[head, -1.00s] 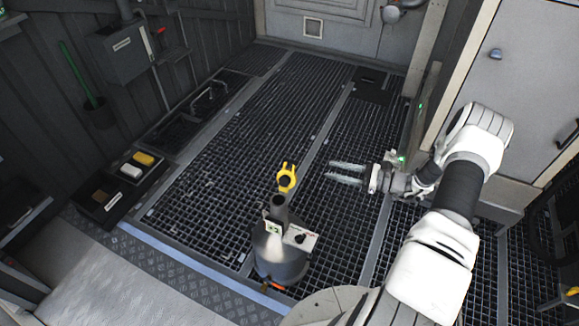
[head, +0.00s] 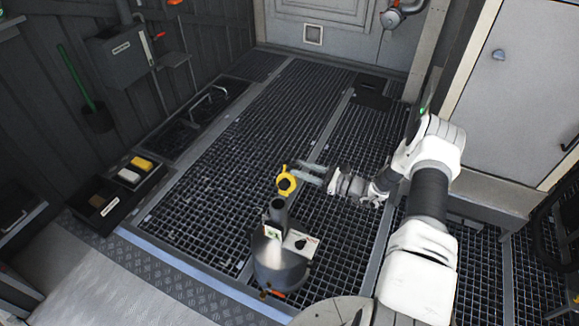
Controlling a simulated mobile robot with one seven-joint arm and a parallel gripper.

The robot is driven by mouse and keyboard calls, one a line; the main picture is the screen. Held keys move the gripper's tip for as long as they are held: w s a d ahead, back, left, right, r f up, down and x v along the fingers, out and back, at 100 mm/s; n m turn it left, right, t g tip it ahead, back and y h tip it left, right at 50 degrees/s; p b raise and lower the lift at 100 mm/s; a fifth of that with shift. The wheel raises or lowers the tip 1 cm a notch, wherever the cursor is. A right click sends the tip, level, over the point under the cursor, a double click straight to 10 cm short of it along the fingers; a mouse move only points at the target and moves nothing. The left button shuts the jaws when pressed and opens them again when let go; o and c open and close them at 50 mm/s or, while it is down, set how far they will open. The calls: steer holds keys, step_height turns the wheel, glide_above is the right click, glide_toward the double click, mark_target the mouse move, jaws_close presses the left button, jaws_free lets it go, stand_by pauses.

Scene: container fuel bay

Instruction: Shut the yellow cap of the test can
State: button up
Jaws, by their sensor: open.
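The test can (head: 281,264) is a dark grey, round vessel with a neck (head: 277,212) rising from its top, standing on the floor grating. Its yellow cap (head: 286,182) stands raised above the neck's mouth, with a small prong at its upper edge; the cap is open. My gripper (head: 308,174) reaches in from the right at about cap height in the picture. Its two pale fingers are apart, with nothing seen between them. The fingertips are close to the cap's right side; I cannot tell whether they touch it.
A dark tray (head: 92,208) with a white and a yellow block lies at the left. A grey box (head: 122,52) hangs on the left wall, and a green-handled brush holder (head: 97,118) is below it. A cabinet (head: 520,90) stands right.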

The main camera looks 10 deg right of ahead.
mark_target(290, 164)
steer(key=shift+b+x, duration=0.3)
steer(key=shift+x, duration=2)
steer(key=shift+c, duration=0.2)
jaws_close()
steer(key=shift+w+d+r, duration=0.1)
steer(key=shift+w+d, duration=0.05)
steer(key=shift+d, duration=0.1)
